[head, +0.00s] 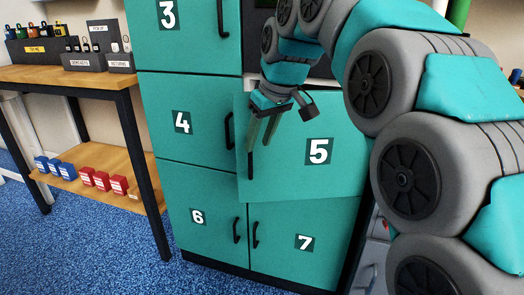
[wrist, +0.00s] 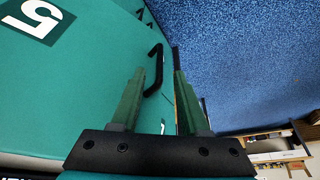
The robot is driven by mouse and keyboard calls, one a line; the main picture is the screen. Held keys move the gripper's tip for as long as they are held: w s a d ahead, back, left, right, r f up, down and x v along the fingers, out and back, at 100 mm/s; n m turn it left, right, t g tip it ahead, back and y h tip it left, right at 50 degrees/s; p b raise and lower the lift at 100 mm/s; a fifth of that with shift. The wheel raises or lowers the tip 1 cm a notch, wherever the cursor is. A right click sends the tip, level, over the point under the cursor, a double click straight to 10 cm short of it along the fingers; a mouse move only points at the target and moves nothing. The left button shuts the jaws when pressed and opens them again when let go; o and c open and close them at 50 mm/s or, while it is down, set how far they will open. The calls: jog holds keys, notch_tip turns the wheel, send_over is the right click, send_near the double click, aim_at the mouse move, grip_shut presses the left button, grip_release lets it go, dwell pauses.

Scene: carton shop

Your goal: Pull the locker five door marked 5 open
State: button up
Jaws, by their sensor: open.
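The teal locker five door (head: 300,165) bears a white 5 on a dark label and stands a little ajar, its left edge proud of the doors around it. Its label also shows at upper left in the wrist view (wrist: 38,18). Its black bar handle (wrist: 153,72) is near the door's free edge and shows partly in the head view (head: 250,166). My gripper (head: 260,147) is open in front of the door's left side. In the wrist view the handle appears between my fingertips (wrist: 158,72); I cannot tell whether they touch it.
Closed doors 3 (head: 190,40), 4 (head: 185,145), 6 (head: 190,195) and 7 (head: 285,225) surround it. A wooden table (head: 75,75) with dark bins stands left, with red and blue items on its lower shelf. Blue carpet (head: 90,240) in front is clear.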

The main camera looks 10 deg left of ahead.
aim_at(251, 174)
jog(key=x, duration=0.7)
jog(key=shift+w+a+f, duration=0.2)
jog(key=shift+w+a, duration=0.15)
grip_shut()
dwell(1.2)
